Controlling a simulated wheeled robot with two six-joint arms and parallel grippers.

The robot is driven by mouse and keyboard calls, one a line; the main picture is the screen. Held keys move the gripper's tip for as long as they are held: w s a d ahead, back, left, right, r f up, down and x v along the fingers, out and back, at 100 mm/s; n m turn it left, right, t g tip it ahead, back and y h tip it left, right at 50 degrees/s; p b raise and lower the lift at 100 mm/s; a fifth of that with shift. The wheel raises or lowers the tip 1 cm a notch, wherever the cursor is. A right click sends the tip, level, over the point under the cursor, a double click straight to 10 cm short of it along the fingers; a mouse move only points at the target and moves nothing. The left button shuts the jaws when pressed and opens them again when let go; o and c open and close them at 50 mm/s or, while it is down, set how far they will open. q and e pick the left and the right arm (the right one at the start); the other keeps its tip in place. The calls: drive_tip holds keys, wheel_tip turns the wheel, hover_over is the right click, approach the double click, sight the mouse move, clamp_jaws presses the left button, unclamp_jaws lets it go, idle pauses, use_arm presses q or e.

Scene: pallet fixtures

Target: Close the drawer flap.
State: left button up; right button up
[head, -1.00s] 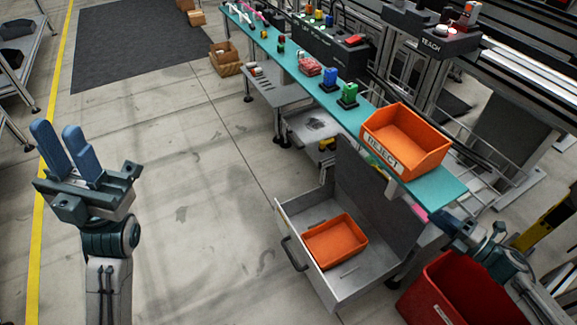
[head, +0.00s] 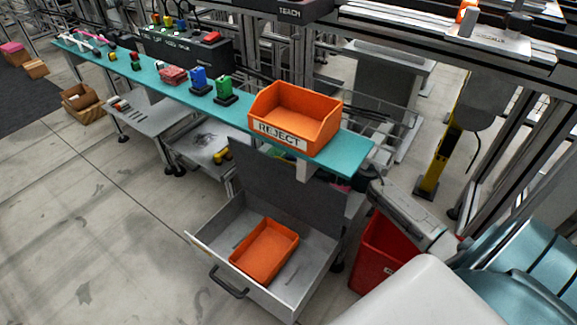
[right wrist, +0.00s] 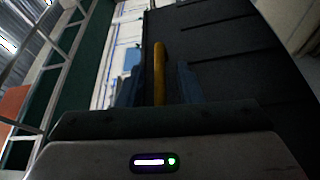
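The grey drawer (head: 212,226) stands pulled out under the workbench, with a dark handle on its front. Its dark grey flap (head: 285,190) stands upright along the drawer's far side. My right gripper (head: 375,190) is right of the flap, near the bench end; its fingers are hard to see in the head view. In the right wrist view, its two bluish fingers (right wrist: 158,88) are apart. A narrow yellow-orange bar (right wrist: 159,65) shows between them, with visible gaps. A dark panel fills the right of that view. My left gripper is outside the current views.
An orange bin (head: 264,250) lies in the drawer. The orange REJECT bin (head: 280,131) stands on the teal bench (head: 345,151) above the flap. A red bin (head: 372,262) is on the floor, right of the drawer. The floor left of the drawer is clear.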

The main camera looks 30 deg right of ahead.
drive_tip(key=shift+x, duration=1)
drive_tip(key=shift+c, duration=0.2)
clamp_jaws()
